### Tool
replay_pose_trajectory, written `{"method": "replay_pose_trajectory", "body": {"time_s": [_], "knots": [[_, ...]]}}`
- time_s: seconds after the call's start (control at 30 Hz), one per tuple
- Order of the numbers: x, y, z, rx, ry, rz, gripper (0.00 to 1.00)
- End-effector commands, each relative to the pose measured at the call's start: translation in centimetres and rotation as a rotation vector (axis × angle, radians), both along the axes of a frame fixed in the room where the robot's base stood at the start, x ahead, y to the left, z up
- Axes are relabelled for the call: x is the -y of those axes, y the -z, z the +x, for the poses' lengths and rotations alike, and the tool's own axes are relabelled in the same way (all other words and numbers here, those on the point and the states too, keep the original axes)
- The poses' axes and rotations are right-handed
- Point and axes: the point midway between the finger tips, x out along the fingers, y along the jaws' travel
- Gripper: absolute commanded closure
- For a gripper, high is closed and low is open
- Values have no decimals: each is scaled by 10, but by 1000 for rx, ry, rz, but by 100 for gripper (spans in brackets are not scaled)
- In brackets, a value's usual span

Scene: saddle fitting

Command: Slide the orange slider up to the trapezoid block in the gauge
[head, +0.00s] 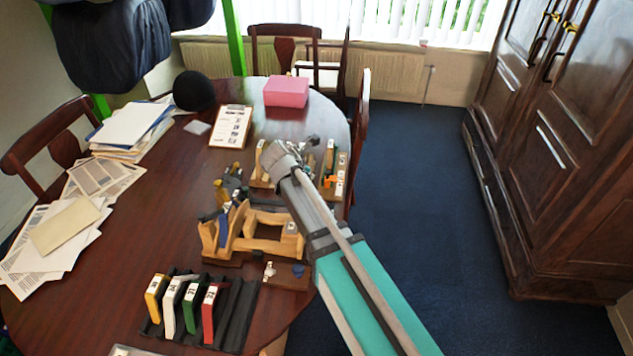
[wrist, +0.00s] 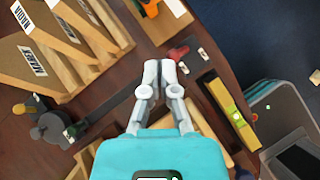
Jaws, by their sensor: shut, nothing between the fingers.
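In the wrist view my gripper (wrist: 160,66) has its two pale fingers together, with nothing between them. It is above wooden pieces on the table. An orange part (wrist: 176,7) shows at the top edge, beside a light wooden piece; I cannot tell for sure that it is the slider. I cannot make out the trapezoid block or the gauge with certainty.
Labelled wooden boards (wrist: 48,62) stand at the wrist view's left. A yellow level (wrist: 229,114) and a small red piece (wrist: 178,53) lie to the right. In the head view, a wooden frame (head: 252,243) and black rack (head: 236,318) stand nearer. A pink box (head: 286,92) stands behind.

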Motion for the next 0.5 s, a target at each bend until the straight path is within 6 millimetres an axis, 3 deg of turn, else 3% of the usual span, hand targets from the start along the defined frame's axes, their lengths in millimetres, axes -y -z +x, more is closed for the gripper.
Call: {"method": "replay_pose_trajectory", "body": {"time_s": [0.13,0.5], "knots": [[-17,0,3,-4,-91,-61,100],[-24,-1,1,-5,-117,-76,100]]}}
